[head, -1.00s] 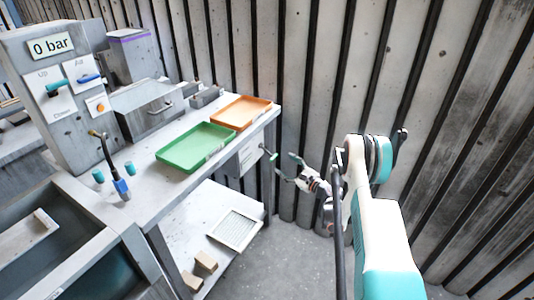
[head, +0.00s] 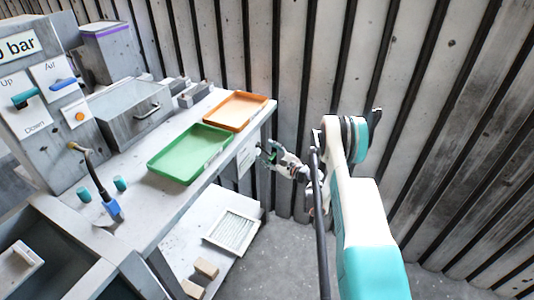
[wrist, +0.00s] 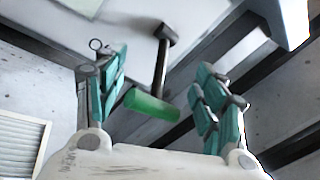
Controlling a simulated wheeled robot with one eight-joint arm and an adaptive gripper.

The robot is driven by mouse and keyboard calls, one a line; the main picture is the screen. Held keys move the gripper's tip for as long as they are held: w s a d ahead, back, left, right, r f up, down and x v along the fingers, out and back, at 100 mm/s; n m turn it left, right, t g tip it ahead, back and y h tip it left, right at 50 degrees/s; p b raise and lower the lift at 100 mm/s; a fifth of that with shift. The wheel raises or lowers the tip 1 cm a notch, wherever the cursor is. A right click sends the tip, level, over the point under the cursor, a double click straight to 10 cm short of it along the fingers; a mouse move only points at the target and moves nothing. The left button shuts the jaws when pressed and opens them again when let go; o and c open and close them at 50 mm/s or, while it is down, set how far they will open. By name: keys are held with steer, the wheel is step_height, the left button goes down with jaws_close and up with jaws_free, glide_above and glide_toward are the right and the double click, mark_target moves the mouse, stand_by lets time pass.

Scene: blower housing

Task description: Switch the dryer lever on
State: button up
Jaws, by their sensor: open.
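The lever with a dark shaft and green handle (wrist: 150,104) shows in the wrist view, fixed to a pale panel; I take it for the dryer lever. Its green handle lies between the two teal finger pads of my gripper (wrist: 162,100), with gaps on both sides. My gripper (head: 268,156) is open and, in the head view, is at the end side of the workbench, beside the small white panel there. In that view the gripper largely hides the lever.
A green tray (head: 188,155) and an orange tray (head: 236,111) lie on the workbench top. A control box with teal (head: 22,99) and blue (head: 63,84) levers stands at left. A white filter grid (head: 232,232) lies on the lower shelf. A ribbed wall stands close behind.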

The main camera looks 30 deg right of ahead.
jaws_close()
